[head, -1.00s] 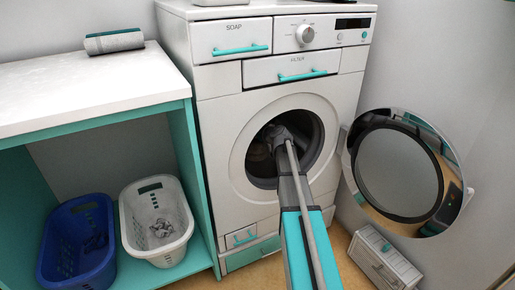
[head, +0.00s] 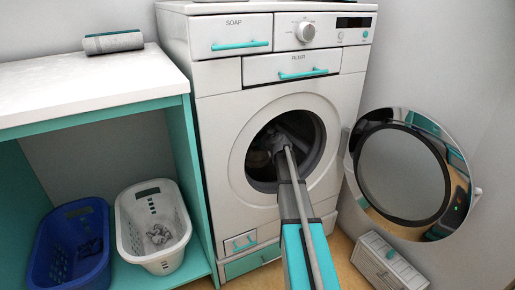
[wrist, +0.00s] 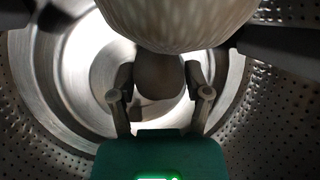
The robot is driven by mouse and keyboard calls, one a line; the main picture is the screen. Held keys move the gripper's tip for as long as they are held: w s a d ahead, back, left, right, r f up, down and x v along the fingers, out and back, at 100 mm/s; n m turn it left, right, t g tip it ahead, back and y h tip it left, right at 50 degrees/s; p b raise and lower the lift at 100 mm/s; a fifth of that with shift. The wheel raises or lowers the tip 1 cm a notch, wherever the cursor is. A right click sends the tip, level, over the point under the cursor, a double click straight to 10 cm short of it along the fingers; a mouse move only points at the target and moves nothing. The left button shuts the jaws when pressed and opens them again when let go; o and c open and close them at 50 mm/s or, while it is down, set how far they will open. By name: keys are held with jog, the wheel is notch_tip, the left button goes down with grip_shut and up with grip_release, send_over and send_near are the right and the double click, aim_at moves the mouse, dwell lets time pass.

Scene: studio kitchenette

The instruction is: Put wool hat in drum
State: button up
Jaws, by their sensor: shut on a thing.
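In the wrist view, my gripper (wrist: 160,77) is inside the perforated metal drum (wrist: 45,110), its two fingers closed on a rounded brownish-grey part. A pale, ribbed, knit-looking body, which appears to be the wool hat (wrist: 176,24), joins that part at the top of the view. In the head view, my arm reaches through the round opening of the washing machine (head: 215,120), and the gripper end is in the dark drum. A dull brownish shape shows there to its left; I cannot tell clearly whether it is the hat.
The round machine door (head: 405,175) stands wide open at the right. A white basket (head: 160,262) with crumpled cloth and a blue basket (head: 85,278) stand under the counter (head: 80,85) at left. A small white box (head: 385,262) is on the floor below the door.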

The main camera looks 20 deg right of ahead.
aim_at(257, 147)
jog(key=shift+w+d+f+b, duration=0.2)
jog(key=shift+w+f+b, duration=0.2)
jog(key=shift+f+b, duration=0.2)
jog(key=shift+s+f+b, duration=0.1)
jog(key=shift+f+b, duration=1.2)
jog(key=shift+f, duration=0.1)
jog(key=shift+f, duration=0.15)
jog(key=o, duration=1.3)
jog(key=shift+o, duration=0.2)
jog(key=shift+r, duration=0.25)
jog(key=shift+s+r, duration=0.1)
jog(key=shift+s, duration=0.15)
jog(key=p+v, duration=0.4)
jog(key=v, duration=0.7)
jog(key=shift+s+p, duration=0.2)
jog(key=shift+p, duration=0.1)
